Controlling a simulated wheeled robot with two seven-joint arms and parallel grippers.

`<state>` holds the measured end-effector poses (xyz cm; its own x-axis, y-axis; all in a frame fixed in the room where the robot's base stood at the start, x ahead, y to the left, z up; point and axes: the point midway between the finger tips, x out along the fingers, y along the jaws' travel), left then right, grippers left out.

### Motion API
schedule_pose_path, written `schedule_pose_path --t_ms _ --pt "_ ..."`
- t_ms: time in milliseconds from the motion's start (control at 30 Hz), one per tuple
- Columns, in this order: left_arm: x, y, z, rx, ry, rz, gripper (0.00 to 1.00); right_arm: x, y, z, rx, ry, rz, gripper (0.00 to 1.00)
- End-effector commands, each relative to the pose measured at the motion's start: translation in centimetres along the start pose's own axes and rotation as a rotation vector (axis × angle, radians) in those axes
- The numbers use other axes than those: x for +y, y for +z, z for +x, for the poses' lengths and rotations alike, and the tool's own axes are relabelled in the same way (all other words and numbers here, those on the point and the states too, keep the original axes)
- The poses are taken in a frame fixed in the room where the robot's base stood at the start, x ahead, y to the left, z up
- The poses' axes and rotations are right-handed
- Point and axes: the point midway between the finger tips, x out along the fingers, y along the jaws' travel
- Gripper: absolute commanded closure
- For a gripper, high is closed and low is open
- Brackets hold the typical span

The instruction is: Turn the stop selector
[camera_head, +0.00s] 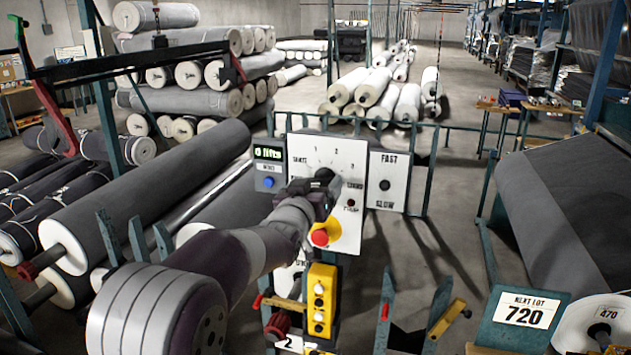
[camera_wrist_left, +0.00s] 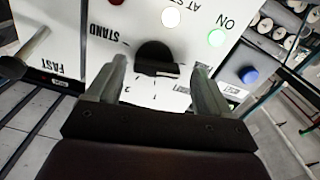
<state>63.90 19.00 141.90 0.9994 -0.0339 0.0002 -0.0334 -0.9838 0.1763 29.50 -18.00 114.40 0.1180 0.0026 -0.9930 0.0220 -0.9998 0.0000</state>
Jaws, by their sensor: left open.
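The stop selector, a black knob on a white panel (camera_head: 318,152), shows in the left wrist view (camera_wrist_left: 155,54) with printed numbers and words around it. My left gripper (camera_head: 322,186) reaches the panel from the lower left in the head view and hides much of the knob there. In the left wrist view the two grey fingers of my left gripper (camera_wrist_left: 160,72) stand apart, one on each side of the knob. I cannot tell whether they touch it. The exact pointing of the knob is unclear. My right gripper is not in view.
A FAST/SLOW knob (camera_head: 385,185) sits on a plate to the right. A red stop button (camera_head: 320,237) on yellow is just below my gripper. A yellow button box (camera_head: 321,300) stands below. Grey rolls flank the panel.

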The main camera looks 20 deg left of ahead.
Motion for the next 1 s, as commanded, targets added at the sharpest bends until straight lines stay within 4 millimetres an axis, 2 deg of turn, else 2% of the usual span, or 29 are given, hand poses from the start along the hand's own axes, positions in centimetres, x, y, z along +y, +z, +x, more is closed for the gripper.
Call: schedule_pose_path --t_ms 133,167,300,333,667,867,1000 --pt "0.0 0.0 0.0 0.000 0.000 0.000 0.19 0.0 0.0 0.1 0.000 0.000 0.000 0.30" --pt "0.0 0.0 0.0 0.000 0.000 0.000 0.26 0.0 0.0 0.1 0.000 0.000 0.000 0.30" --pt "0.0 0.0 0.0 0.000 0.001 0.000 0.71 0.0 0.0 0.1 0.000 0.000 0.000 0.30" --pt "0.0 0.0 0.0 0.000 0.001 0.000 0.76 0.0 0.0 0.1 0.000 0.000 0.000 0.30" --pt "0.0 0.1 -0.1 0.001 0.000 0.017 0.75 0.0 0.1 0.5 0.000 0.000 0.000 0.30" --pt "-0.1 0.4 -0.1 0.003 0.000 0.098 0.75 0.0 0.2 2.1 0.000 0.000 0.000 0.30" --pt "-0.1 0.5 -0.1 0.004 0.001 0.201 0.75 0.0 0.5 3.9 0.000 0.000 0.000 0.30"
